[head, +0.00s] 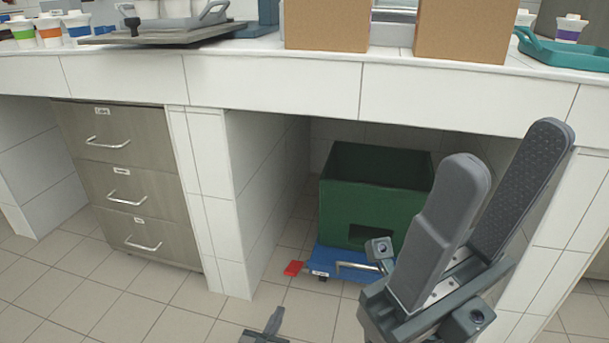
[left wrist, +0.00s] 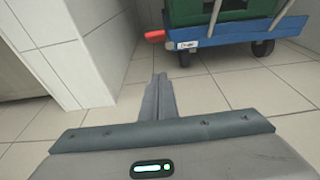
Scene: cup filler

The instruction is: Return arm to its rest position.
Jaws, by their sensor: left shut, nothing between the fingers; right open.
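My left gripper (head: 274,318) is low at the bottom edge of the head view, over the tiled floor, with only its end in the picture. Its fingers are together and empty, and they also show in the left wrist view (left wrist: 159,80), pointing toward the floor in front of a blue cart. My right gripper (head: 507,148) is large and close at the right of the head view. Its two dark fingers stand apart and point up, with nothing between them. It covers part of the cart and the counter front.
A green crate (head: 375,205) sits on the blue cart (head: 325,262) under the white counter (head: 270,85). The cart's red end (head: 293,268) sticks out left. Drawers (head: 125,180) stand at left. Cardboard boxes (head: 327,22), a teal tray (head: 570,52) and cups (head: 50,35) are on the counter.

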